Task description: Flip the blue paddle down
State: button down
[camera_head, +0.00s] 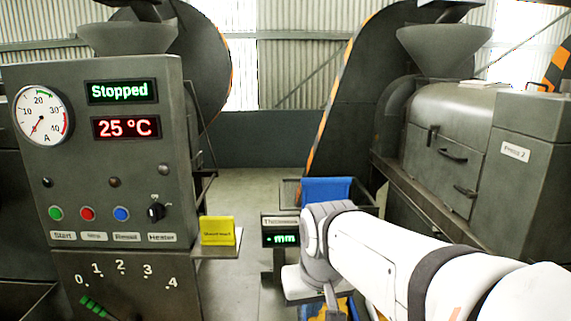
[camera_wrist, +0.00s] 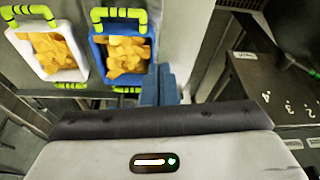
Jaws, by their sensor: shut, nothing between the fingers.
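The blue paddle (camera_head: 327,190) is a broad blue plate at the centre of the head view, over a dark metal tray between the two machines. It stands up above the tray's rim, and its lower part is hidden by my arm. My white arm reaches in from the lower right, its wrist just below and in front of the paddle. In the wrist view, my gripper (camera_wrist: 158,82) shows as two slate-blue fingers close together, shut and empty. I cannot make out the paddle in the wrist view.
A white bin (camera_wrist: 46,56) and a blue bin (camera_wrist: 125,58) hold yellow pieces. A thickness display (camera_head: 281,231) stands left of my wrist, and a yellow sign (camera_head: 217,230) beyond it. The left panel (camera_head: 130,205) reads Stopped, 25 °C. The right press (camera_head: 450,130) borders the arm.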

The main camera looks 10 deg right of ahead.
jog(key=w+d+r+m+t+p, duration=0.1)
jog(key=w+d+r, duration=0.4)
jog(key=w+r, duration=0.7)
jog(key=w+d+r+t+h+p, duration=0.1)
jog(key=w+d+r+p, duration=0.3)
jog(key=w+r, duration=0.9)
jog(key=shift+d+m, duration=0.4)
jog(key=shift+d, duration=0.55)
notch_tip(320, 180, down, 9)
jog(key=w+p, duration=0.1)
jog(key=p, duration=0.2)
jog(key=shift+f, duration=0.2)
jog(key=shift+d, duration=0.1)
